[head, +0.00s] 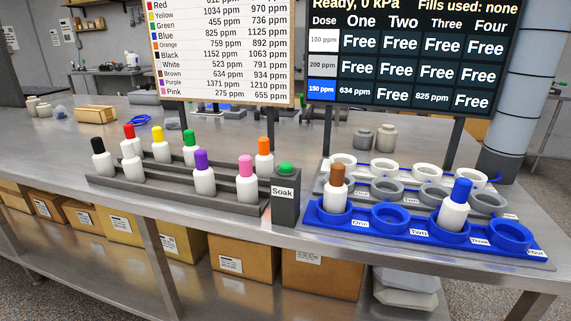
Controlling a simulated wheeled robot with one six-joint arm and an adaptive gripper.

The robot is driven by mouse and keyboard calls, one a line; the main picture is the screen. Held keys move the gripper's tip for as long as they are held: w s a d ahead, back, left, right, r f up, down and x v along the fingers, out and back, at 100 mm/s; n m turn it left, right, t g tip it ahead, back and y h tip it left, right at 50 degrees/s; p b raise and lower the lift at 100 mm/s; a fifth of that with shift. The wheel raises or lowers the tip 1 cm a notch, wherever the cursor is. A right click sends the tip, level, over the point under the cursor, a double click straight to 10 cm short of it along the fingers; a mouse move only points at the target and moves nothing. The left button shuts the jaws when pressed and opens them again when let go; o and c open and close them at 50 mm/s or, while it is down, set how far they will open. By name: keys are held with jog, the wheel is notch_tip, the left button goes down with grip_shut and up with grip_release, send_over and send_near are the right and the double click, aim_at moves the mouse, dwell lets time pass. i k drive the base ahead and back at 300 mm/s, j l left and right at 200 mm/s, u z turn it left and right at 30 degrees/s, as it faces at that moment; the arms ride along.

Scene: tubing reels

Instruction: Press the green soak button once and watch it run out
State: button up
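The green soak button (286,168) is a small dome on top of a dark grey box (286,208) labelled "Soak". It stands near the front of the steel bench, between the bottle rack and the ring trays. Nothing touches the button. The dark display (400,60) above reads "Ready, 0 kPa" and "Fills used: none". Its 150 ppm row shows 634 ppm under One and 825 ppm under Three; the other slots read Free. My gripper is not in view.
A grey rack (135,187) left of the box holds several capped bottles. The blue tray (389,218) on the right holds a brown-capped bottle (337,190) in its first ring and a blue-capped bottle (455,207) in its third. Display posts stand behind.

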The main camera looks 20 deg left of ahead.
aim_at(286, 167)
jog(key=u, duration=0.45)
jog(key=l+u, duration=0.1)
jog(key=u, duration=0.3)
jog(key=l+u, duration=0.1)
jog(key=u, duration=0.35)
jog(key=l+u, duration=0.1)
jog(key=u, duration=0.35)
